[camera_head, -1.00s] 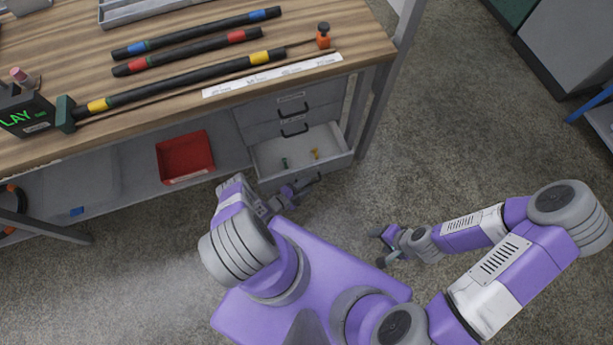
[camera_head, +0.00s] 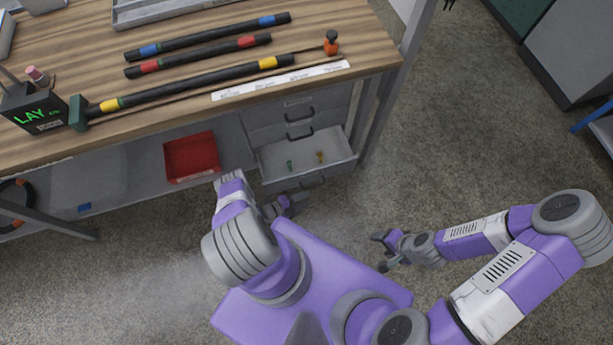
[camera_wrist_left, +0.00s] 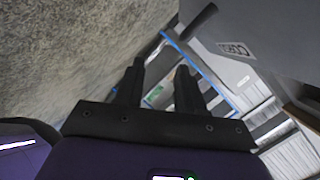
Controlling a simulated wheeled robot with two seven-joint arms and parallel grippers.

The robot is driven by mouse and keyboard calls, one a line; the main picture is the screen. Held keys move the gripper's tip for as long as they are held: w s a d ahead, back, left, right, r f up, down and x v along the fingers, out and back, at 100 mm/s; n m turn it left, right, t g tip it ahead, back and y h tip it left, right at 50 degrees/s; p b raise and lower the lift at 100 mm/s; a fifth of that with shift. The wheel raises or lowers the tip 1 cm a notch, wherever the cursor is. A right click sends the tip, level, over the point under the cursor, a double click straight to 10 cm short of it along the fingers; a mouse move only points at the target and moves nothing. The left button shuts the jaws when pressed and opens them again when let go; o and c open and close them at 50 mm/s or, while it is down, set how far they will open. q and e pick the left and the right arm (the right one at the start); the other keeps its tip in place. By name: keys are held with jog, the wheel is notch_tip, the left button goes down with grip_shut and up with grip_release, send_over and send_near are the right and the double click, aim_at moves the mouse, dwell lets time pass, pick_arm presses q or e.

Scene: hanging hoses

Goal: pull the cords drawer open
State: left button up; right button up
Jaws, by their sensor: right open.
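The bottom drawer (camera_head: 334,168) under the bench stands pulled out, with its inside showing in the head view. In the left wrist view a grey drawer front (camera_wrist_left: 280,30) carries a label (camera_wrist_left: 237,49) that seems to read CORDS, with a dark handle (camera_wrist_left: 192,24) beside it. My left gripper (camera_head: 292,203) is just in front of the open drawer, apart from its handle. In the left wrist view its two fingers (camera_wrist_left: 158,84) are spread with nothing between them. My right gripper (camera_head: 383,252) is open and empty over the floor, to the right.
A red bin (camera_head: 192,157) sits on the shelf to the left. The bench leg (camera_head: 376,115) stands right of the drawers.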

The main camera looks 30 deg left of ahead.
pick_arm(q)
jog(key=s+d+m+g+h, duration=0.1)
jog(key=d+m+g, duration=0.5)
jog(key=m+g, duration=0.2)
jog(key=m+g+y+p, duration=0.3)
jog(key=m+y, duration=0.7)
jog(key=m, duration=0.8)
send_near(316, 186)
jog(key=f+b, duration=0.1)
jog(key=f, duration=0.1)
jog(key=f+b, duration=0.1)
jog(key=f, duration=0.2)
jog(key=w+a+f+b, duration=0.1)
jog(key=f+b, duration=0.1)
jog(key=shift+f, duration=0.25)
pick_arm(e)
jog(key=shift+w+f, duration=0.1)
jog(key=shift+f, duration=0.3)
pick_arm(q)
grip_shut()
